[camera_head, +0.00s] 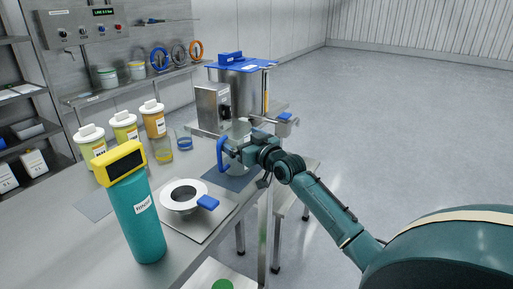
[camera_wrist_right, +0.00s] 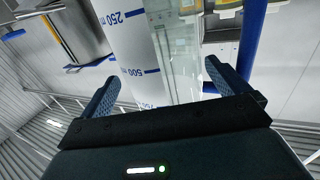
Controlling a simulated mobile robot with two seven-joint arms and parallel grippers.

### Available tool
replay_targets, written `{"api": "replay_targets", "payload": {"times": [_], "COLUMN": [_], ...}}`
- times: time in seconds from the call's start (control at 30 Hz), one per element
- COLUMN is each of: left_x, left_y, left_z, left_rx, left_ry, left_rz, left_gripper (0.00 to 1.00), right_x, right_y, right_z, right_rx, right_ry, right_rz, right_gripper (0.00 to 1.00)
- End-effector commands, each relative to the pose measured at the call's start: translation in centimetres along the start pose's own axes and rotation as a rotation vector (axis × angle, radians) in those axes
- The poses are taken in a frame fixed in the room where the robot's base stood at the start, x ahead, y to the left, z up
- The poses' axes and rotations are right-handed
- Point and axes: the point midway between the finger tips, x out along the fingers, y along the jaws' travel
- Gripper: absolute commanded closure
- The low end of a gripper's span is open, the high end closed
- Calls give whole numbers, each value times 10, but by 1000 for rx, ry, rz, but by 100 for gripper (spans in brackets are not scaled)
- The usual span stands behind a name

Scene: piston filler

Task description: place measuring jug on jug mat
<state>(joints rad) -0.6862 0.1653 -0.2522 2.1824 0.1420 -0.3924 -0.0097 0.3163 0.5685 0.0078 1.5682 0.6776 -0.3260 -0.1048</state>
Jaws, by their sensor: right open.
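The measuring jug (camera_head: 236,169) is pale with a blue handle (camera_head: 221,154). In the head view it appears to stand upright on the dark blue jug mat (camera_head: 221,181), partly hidden behind my right gripper (camera_head: 245,154). In the right wrist view the jug's marked wall (camera_wrist_right: 130,45), with blue graduations, shows between the two spread fingers of my right gripper (camera_wrist_right: 163,85). The fingers are open on either side of it; I cannot tell whether either one touches it. My left gripper is not in view.
The filler machine (camera_head: 240,88) with a blue lid stands behind the jug. A teal bottle (camera_head: 139,217) labelled RINSE and a white funnel ring (camera_head: 170,197) on a tray stand in front. Open floor lies to the right.

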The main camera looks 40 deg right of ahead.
Motion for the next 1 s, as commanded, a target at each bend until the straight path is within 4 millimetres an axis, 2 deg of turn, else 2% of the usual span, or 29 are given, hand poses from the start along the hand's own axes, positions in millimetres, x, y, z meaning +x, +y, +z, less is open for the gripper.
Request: {"api": "replay_targets", "payload": {"times": [0.3, 0.5, 0.7, 1.0], "left_x": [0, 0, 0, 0], "left_y": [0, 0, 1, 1], "left_z": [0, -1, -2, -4], "left_rx": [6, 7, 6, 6], "left_ry": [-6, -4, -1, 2], "left_rz": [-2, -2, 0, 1], "left_gripper": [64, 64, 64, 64], "right_x": [-64, -89, -98, -98], "right_y": [0, 0, 0, 0], "right_z": [1, 1, 0, 0], "right_rx": [-2, -1, -1, -1], "right_ry": [-3, -2, 0, 0], "right_rz": [-1, 0, 0, 0], "right_gripper": [0, 0, 0, 0]}}
